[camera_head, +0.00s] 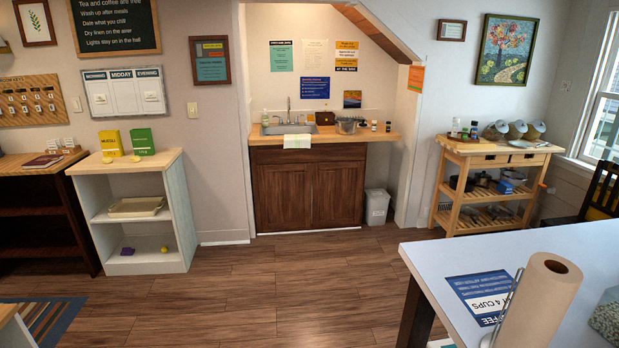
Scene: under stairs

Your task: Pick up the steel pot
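A grey, metal-looking round vessel (347,125) stands on the wooden sink counter (377,136), right of the sink; it is too small to tell whether it is the steel pot. Dark cookware (462,183) sits on the middle shelf of the wooden cart (490,161) at the right, partly shaded, and its kind is unclear. Neither of my grippers shows in the head view.
A white table (428,256) with a paper roll (540,305) and a blue sheet (482,296) fills the lower right. A white shelf unit (128,187) stands left, and a bin (377,207) beside the sink cabinet (306,190). The middle wood floor (240,290) is clear.

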